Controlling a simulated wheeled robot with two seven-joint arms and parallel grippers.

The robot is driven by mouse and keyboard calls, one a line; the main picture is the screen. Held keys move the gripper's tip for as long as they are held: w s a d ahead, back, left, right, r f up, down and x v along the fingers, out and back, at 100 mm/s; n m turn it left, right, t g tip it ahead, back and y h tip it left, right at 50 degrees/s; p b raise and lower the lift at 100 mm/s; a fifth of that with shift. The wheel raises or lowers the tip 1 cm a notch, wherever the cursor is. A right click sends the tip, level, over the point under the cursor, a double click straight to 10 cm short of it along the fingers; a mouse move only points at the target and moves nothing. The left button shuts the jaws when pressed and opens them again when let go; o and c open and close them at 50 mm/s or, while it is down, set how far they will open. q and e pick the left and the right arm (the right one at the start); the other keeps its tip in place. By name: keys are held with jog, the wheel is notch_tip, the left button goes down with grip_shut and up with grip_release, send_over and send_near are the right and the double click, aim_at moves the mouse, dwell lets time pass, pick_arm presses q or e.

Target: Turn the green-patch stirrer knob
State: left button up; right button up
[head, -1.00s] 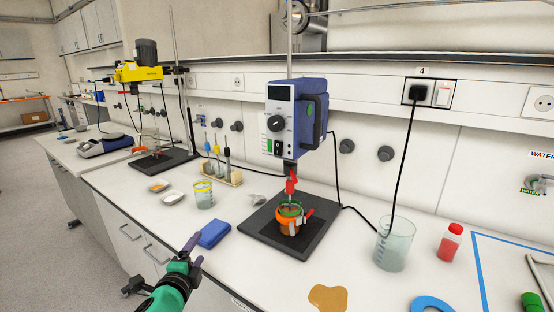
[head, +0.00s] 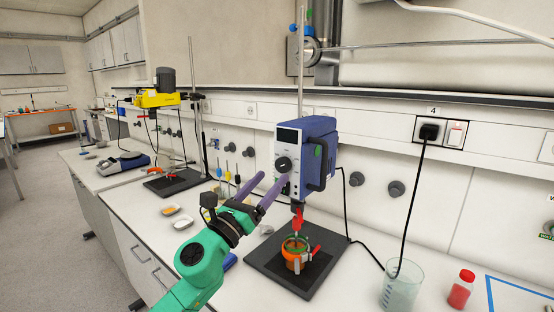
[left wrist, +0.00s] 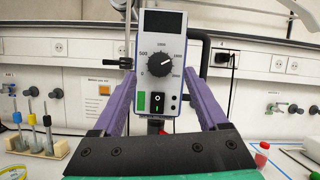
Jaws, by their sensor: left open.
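The overhead stirrer (head: 318,128) is a blue box with a light front panel, clamped on an upright rod. Its black round knob (head: 283,164) sits in the middle of the panel; it also shows in the left wrist view (left wrist: 161,63), with a numbered scale around it. A green patch (left wrist: 141,102) is below the knob at left, beside a black power switch (left wrist: 157,103). My left gripper (head: 274,180) is open and empty, its purple fingers pointing at the panel. In the left wrist view the knob lies between the fingers; whether they touch it I cannot tell. My right gripper is not in view.
Below the stirrer, an orange vessel (head: 294,248) stands on a black base plate (head: 263,264). A glass beaker (head: 403,287) and a red bottle (head: 461,289) stand at right. A yellow stirrer (head: 160,99) stands further back at left. A black cable (head: 409,200) hangs at right.

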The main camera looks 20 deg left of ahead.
aim_at(280, 167)
pick_arm(q)
jog(key=x, duration=0.4)
jog(key=shift+p, duration=0.3)
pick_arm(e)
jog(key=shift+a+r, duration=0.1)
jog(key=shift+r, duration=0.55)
pick_arm(q)
jog(key=shift+c, duration=0.3)
grip_shut()
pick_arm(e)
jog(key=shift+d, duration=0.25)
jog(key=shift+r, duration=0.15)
